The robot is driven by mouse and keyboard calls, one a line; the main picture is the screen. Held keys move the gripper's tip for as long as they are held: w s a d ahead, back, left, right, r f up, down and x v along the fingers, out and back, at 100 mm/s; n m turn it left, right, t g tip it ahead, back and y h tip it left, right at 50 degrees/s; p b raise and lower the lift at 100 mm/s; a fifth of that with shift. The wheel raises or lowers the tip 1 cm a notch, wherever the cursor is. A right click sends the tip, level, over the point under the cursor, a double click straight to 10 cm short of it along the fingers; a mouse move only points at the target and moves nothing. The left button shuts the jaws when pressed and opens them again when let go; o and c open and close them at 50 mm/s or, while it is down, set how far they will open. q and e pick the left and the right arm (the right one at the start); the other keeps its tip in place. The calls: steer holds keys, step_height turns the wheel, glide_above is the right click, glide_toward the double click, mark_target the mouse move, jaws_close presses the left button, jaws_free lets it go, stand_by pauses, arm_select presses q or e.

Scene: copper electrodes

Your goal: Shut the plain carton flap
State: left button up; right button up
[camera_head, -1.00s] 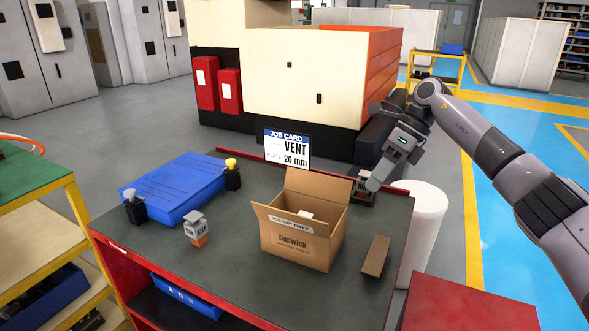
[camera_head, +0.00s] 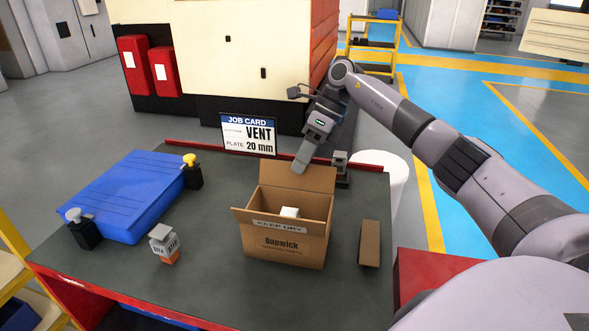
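The open cardboard carton (camera_head: 285,246) stands on the dark tabletop, with a small white item (camera_head: 289,212) inside. Its plain rear flap (camera_head: 300,178) stands up, tilted slightly back. Its front flap (camera_head: 282,224), printed KEEP DRY, is folded outward. My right gripper (camera_head: 300,167) points down at the top edge of the plain flap, towards its far side. Its fingers look closed together with nothing between them. I cannot tell whether it touches the flap. My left gripper is not in view.
A job card sign (camera_head: 248,135) stands behind the carton, left of my gripper. A small dark device (camera_head: 341,170) stands to its right. A brown block (camera_head: 370,243) lies right of the carton. A blue case (camera_head: 130,200) and a small grey-and-orange item (camera_head: 164,243) are to the left.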

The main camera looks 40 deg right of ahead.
mark_target(290, 183)
steer(key=shift+x, duration=1.6)
steer(key=shift+w, duration=0.1)
jaws_close()
steer(key=shift+a, duration=0.1)
steer(key=shift+s+a+r+n+t+h, duration=0.15)
steer(key=shift+s+n+t+h, duration=0.15)
steer(key=shift+t+h, duration=0.4)
steer(key=shift+s+a+t+h+b, duration=0.1)
steer(key=shift+a+t+h+b, duration=0.1)
steer(key=shift+t+h+b, duration=0.3)
steer(key=shift+s+a+n+t+h+b, duration=0.25)
steer(key=shift+t+h+b, duration=0.25)
steer(key=shift+h+b, duration=0.2)
steer(key=shift+s+a+n+t+h+b, duration=0.15)
steer(key=shift+a+t+h+b, duration=0.1)
steer(key=shift+t+h+b, duration=0.4)
